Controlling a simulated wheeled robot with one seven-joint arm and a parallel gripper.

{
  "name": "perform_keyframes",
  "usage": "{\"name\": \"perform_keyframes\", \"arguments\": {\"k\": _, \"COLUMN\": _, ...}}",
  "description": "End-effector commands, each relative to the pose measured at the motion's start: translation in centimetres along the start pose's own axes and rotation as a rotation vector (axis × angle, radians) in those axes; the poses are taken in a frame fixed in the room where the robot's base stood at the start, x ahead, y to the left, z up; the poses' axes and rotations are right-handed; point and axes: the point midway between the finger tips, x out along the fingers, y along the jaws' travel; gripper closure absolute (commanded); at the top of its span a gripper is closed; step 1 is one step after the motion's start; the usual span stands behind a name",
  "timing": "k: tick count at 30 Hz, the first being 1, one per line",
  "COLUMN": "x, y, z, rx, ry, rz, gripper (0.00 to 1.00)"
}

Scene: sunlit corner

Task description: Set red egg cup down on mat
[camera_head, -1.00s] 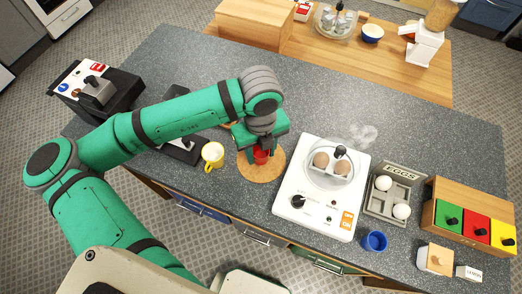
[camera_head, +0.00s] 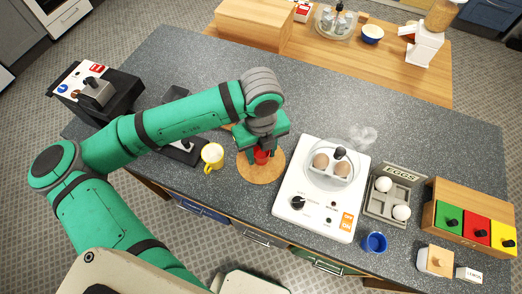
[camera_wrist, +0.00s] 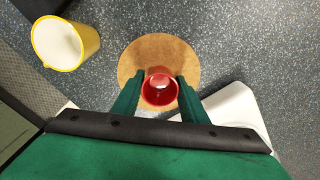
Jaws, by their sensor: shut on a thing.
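The red egg cup (camera_head: 261,156) is upright between the fingers of my gripper (camera_head: 260,150), which is shut on it. In the wrist view, the red egg cup (camera_wrist: 160,90) shows its open top, with a finger of my gripper (camera_wrist: 160,93) on each side. The round tan mat (camera_head: 262,174) lies on the grey counter, and the cup is over it. The mat (camera_wrist: 160,47) also surrounds the cup in the wrist view. I cannot tell whether the cup's base touches the mat.
A yellow mug (camera_head: 212,156) stands just left of the mat. A white egg cooker (camera_head: 304,205) with eggs is close on the right. Further right are an egg tray (camera_head: 384,208), a blue cup (camera_head: 374,242) and a box with coloured drawers (camera_head: 474,218).

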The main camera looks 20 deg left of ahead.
Motion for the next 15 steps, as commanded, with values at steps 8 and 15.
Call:
{"name": "perform_keyframes", "arguments": {"k": 8, "x": 0.30, "y": -0.14, "z": -0.09, "rx": 0.002, "ry": 0.000, "rz": 0.000, "gripper": 0.83}}
{"name": "perform_keyframes", "arguments": {"k": 15, "x": 0.29, "y": -0.15, "z": -0.10, "rx": 0.003, "ry": 0.000, "rz": 0.000, "gripper": 0.39}}
